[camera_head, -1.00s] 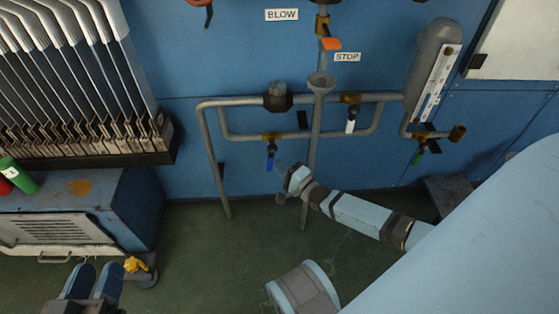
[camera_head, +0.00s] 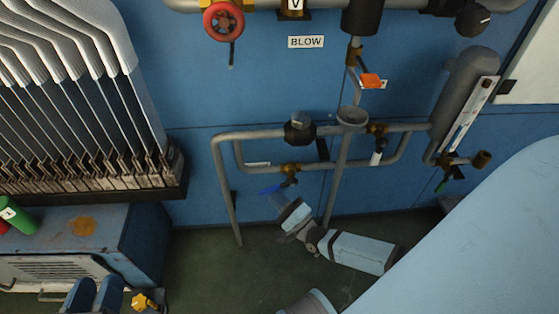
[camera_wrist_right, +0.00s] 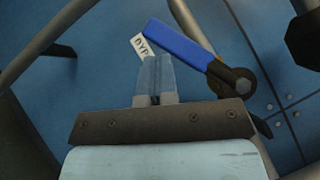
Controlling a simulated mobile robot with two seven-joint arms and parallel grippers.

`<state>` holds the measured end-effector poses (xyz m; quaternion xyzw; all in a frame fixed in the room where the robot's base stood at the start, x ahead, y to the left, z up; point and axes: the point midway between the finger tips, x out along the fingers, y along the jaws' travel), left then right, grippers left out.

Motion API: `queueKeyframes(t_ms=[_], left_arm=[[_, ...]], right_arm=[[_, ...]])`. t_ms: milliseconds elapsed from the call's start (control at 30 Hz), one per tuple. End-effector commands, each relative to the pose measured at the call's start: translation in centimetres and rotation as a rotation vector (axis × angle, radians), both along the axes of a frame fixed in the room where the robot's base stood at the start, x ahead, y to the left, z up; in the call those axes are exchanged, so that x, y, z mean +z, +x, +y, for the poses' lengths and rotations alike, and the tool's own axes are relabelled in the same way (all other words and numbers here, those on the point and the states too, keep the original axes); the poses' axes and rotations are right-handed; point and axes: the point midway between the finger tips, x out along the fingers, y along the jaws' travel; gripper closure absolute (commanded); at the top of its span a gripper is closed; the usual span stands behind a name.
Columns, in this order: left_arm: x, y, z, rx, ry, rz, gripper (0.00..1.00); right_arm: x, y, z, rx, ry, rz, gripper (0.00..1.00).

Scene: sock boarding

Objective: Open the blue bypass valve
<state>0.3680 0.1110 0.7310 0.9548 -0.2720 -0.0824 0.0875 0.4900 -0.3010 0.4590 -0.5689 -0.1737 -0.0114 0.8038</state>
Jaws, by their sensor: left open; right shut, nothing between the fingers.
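The bypass valve has a blue lever handle (camera_head: 270,189) on a brass body (camera_head: 291,169) in the lower horizontal pipe. The handle points left, roughly along the pipe. In the right wrist view the blue handle (camera_wrist_right: 183,47) slants up to the left from its dark pivot nut. My right gripper (camera_head: 277,200) is just below the handle; its shut, empty fingers (camera_wrist_right: 157,72) also show in the right wrist view, close beside the handle. I cannot tell whether they touch it.
A white-handled valve (camera_head: 376,157) and a green-handled valve (camera_head: 441,185) are to the right. A funnel (camera_head: 352,117) sits above the pipes. A red handwheel (camera_head: 223,21) and an orange handle (camera_head: 371,80) are higher up. A label (camera_wrist_right: 142,46) partly shows behind the blue handle.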

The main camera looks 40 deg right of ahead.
Motion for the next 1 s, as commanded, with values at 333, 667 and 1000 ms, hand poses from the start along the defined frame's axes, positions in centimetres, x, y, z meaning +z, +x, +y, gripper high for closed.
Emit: queueKeyframes(t_ms=[333,667,1000], left_arm=[[0.6,0.1,-0.1,-0.001,-0.002,-0.010,0.57],[1.7,0.2,0.0,0.009,-0.017,-0.043,0.57],[1.5,0.0,0.1,0.013,-0.022,-0.041,0.57]], right_arm=[[1.6,0.9,1.4,0.000,0.099,-0.061,1.00],[2.6,1.2,2.0,0.000,0.099,-0.061,1.00],[2.9,1.3,2.1,0.000,0.098,-0.061,1.00]])
